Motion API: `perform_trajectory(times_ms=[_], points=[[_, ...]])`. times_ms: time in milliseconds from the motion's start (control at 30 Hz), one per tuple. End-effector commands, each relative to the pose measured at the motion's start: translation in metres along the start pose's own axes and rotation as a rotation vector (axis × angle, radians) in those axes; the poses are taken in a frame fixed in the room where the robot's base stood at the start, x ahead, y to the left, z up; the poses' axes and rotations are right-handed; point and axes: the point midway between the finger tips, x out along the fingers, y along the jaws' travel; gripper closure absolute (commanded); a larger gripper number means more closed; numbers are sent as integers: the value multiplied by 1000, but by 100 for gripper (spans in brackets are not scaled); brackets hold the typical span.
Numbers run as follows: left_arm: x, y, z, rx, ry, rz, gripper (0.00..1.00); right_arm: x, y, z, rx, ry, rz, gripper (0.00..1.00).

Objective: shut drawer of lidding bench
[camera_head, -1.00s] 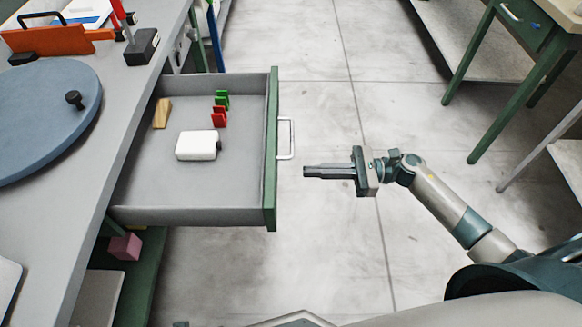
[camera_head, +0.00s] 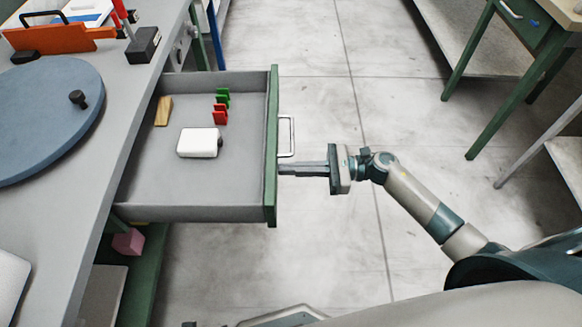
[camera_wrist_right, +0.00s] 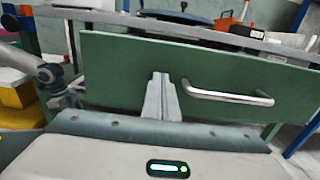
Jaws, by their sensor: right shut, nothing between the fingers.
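The drawer (camera_head: 165,214) of the lidding bench (camera_head: 62,225) stands pulled out, with a grey inside and a green front (camera_head: 271,150). The front also fills the right wrist view (camera_wrist_right: 130,62). A silver bar handle (camera_head: 287,136) is on the front; in the wrist view the handle (camera_wrist_right: 228,96) lies to the right of the fingers. My right gripper (camera_head: 281,168) is shut and empty. Its fingertips are at the front, beside the handle and not around it, and seem to touch the panel.
In the drawer lie a white block (camera_head: 199,142), a wooden piece (camera_head: 163,110) and red (camera_head: 220,115) and green clips (camera_head: 222,97). A blue disc (camera_head: 45,120) lies on the bench top. A pink cube (camera_head: 128,241) sits below the drawer.

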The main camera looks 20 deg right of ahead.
Motion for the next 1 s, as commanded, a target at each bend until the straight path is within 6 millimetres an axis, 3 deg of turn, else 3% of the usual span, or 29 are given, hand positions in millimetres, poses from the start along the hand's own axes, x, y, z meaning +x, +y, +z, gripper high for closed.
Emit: perform_trajectory(times_ms=[233,467,1000], points=[[-1,0,-2,1,-2,0,0,12,0,0,-2,-2,2,100],[-26,2,-14,0,9,-1,0,46,0,-1,-3,-4,2,100],[-116,3,-33,-1,23,-7,0,189,0,-1,-3,-4,3,100]])
